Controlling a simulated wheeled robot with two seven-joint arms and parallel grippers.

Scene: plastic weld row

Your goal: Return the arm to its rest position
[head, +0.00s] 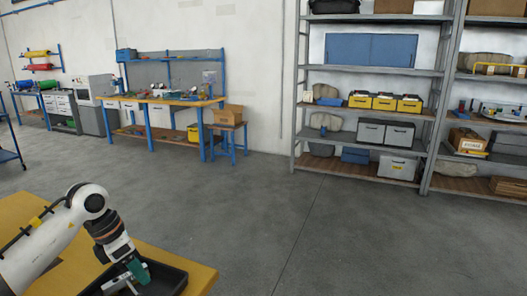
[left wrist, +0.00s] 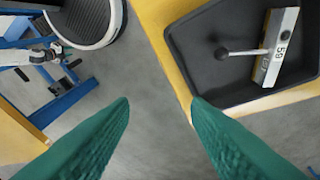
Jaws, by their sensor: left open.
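My left arm reaches in from the lower left of the head view, bent downward. My left gripper (head: 137,273) has green fingers and shows over the black tray (head: 173,284). In the left wrist view the gripper (left wrist: 160,101) is open, with only grey floor visible between its fingers. The same tray (left wrist: 205,50) lies beyond the right finger in that view. It holds a metal block (left wrist: 276,48) with a lever and the number 58, apart from the fingers. My right gripper is not in view.
The tray is on a yellow tabletop (head: 196,272). A workbench (head: 165,101) stands by the far wall, and grey shelving (head: 372,72) with boxes is at the right. Open grey floor (head: 300,225) lies between. Blue framework (left wrist: 62,92) shows in the left wrist view.

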